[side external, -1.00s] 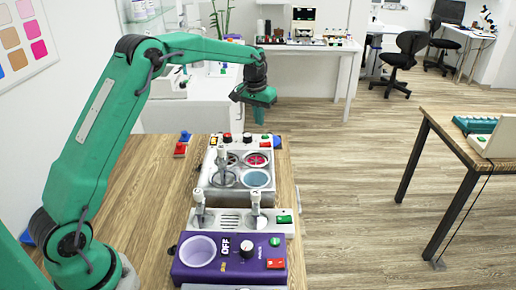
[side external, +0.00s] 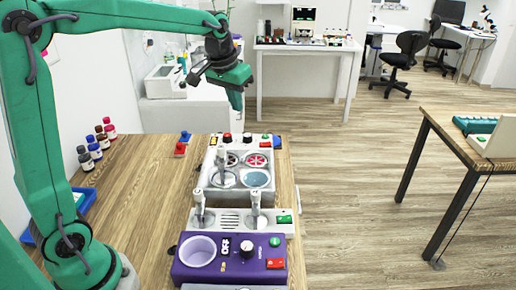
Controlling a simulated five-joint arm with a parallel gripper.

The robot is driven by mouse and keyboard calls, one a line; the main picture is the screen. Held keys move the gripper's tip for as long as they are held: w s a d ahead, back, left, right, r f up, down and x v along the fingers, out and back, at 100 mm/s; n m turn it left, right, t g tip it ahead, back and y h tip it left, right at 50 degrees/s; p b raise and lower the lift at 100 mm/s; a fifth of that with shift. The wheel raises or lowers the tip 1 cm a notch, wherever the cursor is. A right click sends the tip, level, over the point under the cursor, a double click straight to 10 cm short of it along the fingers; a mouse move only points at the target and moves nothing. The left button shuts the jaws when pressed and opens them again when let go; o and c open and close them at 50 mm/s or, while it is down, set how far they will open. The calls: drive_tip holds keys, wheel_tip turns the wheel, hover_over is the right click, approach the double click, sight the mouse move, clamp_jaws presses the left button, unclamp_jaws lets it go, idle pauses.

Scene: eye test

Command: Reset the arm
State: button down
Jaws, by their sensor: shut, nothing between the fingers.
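My gripper (side external: 238,98) hangs in the air beyond the far edge of the wooden table, fingers down, above and behind the instruments. It is shut and holds nothing. It touches nothing that I can see. My green arm reaches in from the left and runs across the upper left of the view.
A purple device (side external: 205,272), a grey pipette stand (side external: 230,222) and a white box with round wells (side external: 242,178) stand in a row on the table (side external: 140,190). Several small bottles (side external: 95,148) and a blue tray (side external: 88,199) are at the left. Another table (side external: 450,130) is at the right.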

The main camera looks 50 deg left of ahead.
drive_tip(key=s+d+f+m+t, duration=0.1)
drive_tip(key=s+d, duration=0.1)
drive_tip(key=s, duration=0.9)
drive_tip(key=s+d+f+t, duration=0.1)
drive_tip(key=s+d, duration=0.1)
drive_tip(key=s, duration=1)
drive_tip(key=shift+d+m, duration=0.35)
drive_tip(key=shift+m, duration=0.05)
drive_tip(key=c, duration=2.2)
unclamp_jaws()
